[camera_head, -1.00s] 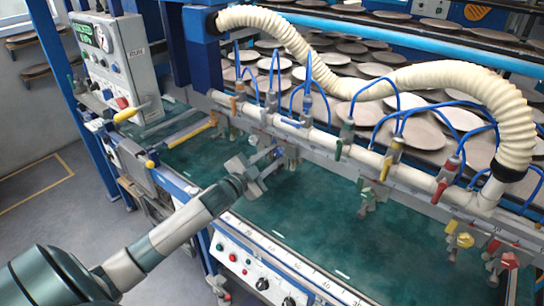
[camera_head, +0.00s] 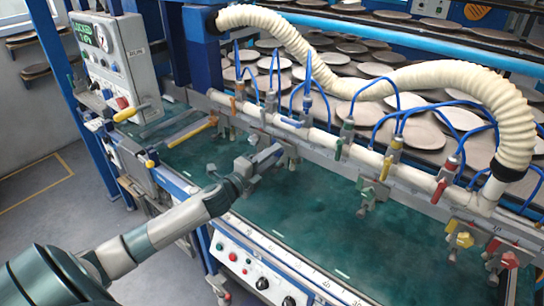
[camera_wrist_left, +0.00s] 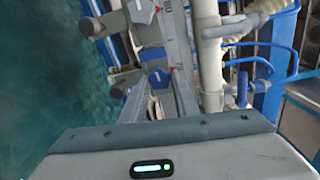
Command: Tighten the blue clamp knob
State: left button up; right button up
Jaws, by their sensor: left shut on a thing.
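The blue clamp knob (camera_wrist_left: 157,78) shows in the left wrist view between the fingertips of my left gripper (camera_wrist_left: 158,86). It sits on a grey metal clamp on the scaled rail. In the head view my left gripper (camera_head: 270,156) reaches from the left to the front of the white pipe. It is shut on the knob, and its fingers hide most of the knob there. My right gripper is in neither view.
A yellow knob (camera_head: 465,240) and a red knob (camera_head: 510,260) sit on clamps at the right. The white pipe (camera_head: 320,133) carries several valves with blue hoses. The green bed (camera_head: 300,220) is clear. A control box (camera_head: 115,65) stands at the left.

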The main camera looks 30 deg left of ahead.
pick_arm(q)
jog(key=shift+m, duration=0.9)
jog(key=o, duration=1.1)
jog(key=shift+c, duration=0.2)
jog(key=shift+s, duration=0.1)
jog(key=s+a+b, duration=0.1)
jog(key=s+b, duration=0.4)
jog(key=s, duration=1.2)
jog(key=shift+a, duration=0.15)
